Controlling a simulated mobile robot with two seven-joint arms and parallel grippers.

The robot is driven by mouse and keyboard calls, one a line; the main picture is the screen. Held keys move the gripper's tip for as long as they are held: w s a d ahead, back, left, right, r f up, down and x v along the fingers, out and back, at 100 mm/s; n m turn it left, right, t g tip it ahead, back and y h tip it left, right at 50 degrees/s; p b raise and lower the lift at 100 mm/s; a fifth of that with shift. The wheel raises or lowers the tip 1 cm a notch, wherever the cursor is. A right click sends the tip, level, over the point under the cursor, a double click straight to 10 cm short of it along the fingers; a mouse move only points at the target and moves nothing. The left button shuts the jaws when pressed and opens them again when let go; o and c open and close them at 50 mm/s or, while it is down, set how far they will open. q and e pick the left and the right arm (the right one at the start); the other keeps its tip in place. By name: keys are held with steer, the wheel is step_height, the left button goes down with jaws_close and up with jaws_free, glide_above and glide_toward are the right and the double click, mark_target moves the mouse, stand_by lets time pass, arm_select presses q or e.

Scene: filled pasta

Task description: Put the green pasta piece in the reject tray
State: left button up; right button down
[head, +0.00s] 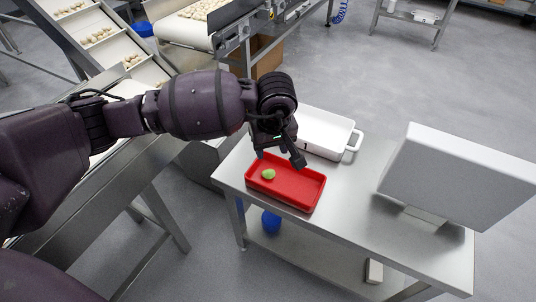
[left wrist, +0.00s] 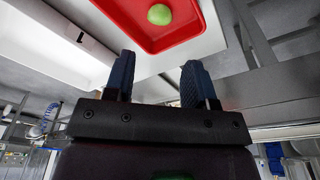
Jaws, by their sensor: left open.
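The green pasta piece (head: 268,174) lies inside the red reject tray (head: 302,196), toward its left end. In the left wrist view the green piece (left wrist: 159,14) shows at the top, inside the red tray (left wrist: 192,30). My left gripper (head: 279,160) is above the far edge of the red tray, with its fingers apart. In the left wrist view the two dark fingers of the left gripper (left wrist: 160,84) are spread with nothing between them. The green piece is apart from the fingers. My right gripper is not in view.
A white tray with a handle (head: 340,133) stands behind the red tray on the steel table (head: 345,205). A grey monitor-like panel (head: 455,175) stands at the table's right. Conveyors with pale pasta pieces (head: 100,36) are at the upper left. The table between red tray and panel is clear.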

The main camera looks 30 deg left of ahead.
arm_select(q)
steer(key=shift+s+r, duration=0.1)
steer(key=shift+r, duration=0.35)
steer(key=shift+d, duration=0.1)
